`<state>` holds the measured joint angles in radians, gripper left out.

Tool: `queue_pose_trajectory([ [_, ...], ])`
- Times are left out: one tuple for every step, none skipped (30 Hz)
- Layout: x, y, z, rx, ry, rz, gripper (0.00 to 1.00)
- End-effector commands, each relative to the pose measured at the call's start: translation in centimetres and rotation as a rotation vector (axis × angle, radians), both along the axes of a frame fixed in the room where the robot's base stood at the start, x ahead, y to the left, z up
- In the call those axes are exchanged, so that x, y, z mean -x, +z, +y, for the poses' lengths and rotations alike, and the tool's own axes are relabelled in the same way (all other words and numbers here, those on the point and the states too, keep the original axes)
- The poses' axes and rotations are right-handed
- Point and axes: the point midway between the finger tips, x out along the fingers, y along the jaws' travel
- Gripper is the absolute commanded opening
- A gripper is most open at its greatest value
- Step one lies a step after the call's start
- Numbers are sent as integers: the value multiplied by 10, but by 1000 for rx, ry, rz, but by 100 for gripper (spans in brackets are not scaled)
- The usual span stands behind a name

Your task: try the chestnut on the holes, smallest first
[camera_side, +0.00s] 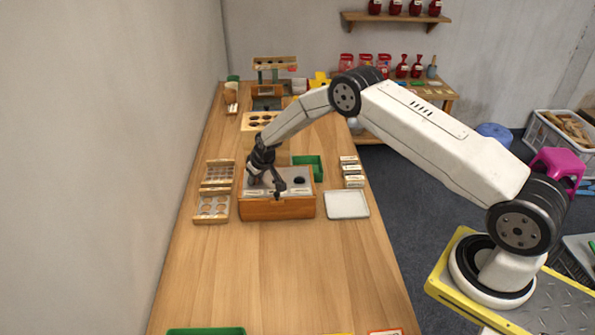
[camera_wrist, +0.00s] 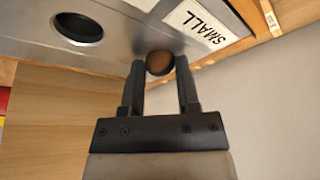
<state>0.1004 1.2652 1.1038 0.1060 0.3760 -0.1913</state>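A brown chestnut (camera_wrist: 159,63) sits between the two fingertips of my gripper (camera_wrist: 160,72) in the wrist view, with a finger against each side. It is at the grey metal plate (camera_wrist: 125,35), close to the label reading SMALL (camera_wrist: 200,22). Whether it rests in a hole or on the plate is hidden. An open dark hole (camera_wrist: 78,28) shows to the left. In the side view my gripper (camera_side: 268,187) is low over the wooden box (camera_side: 278,209) that carries the plate; the chestnut cannot be made out there. A dark hole (camera_side: 299,181) shows at the plate's right.
Wooden compartment trays (camera_side: 211,207) stand left of the box. A white tray (camera_side: 346,205) and small labelled boxes (camera_side: 352,172) stand right. A green tray (camera_side: 309,166) is just behind. The table in front of the box is mostly clear.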

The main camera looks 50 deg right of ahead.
Motion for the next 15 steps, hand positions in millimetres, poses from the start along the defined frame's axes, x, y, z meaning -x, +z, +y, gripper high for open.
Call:
queue_pose_trajectory([
  [0, 0, 0, 0, 0, 0, 8],
  [0, 0, 0, 0, 0, 0, 1],
  [0, 0, 0, 0, 0, 0, 1],
  [0, 0, 1, 0, 0, 0, 1],
  [0, 0, 1, 0, 0, 0, 1],
  [0, 1, 1, -1, 0, 0, 1],
  [0, 2, 1, -1, 0, 0, 1],
  [0, 2, 1, -1, 0, 0, 1],
  [0, 3, 1, -1, 0, 0, 1],
  [0, 4, 1, -1, 0, 0, 1],
  [0, 6, 1, -1, 0, 0, 1],
  [0, 7, 1, -1, 0, 0, 1],
  [0, 9, 1, 0, 0, 0, 0],
  [0, 10, 1, 0, 0, 0, 0],
  [0, 12, 0, 0, 0, 0, 0],
])
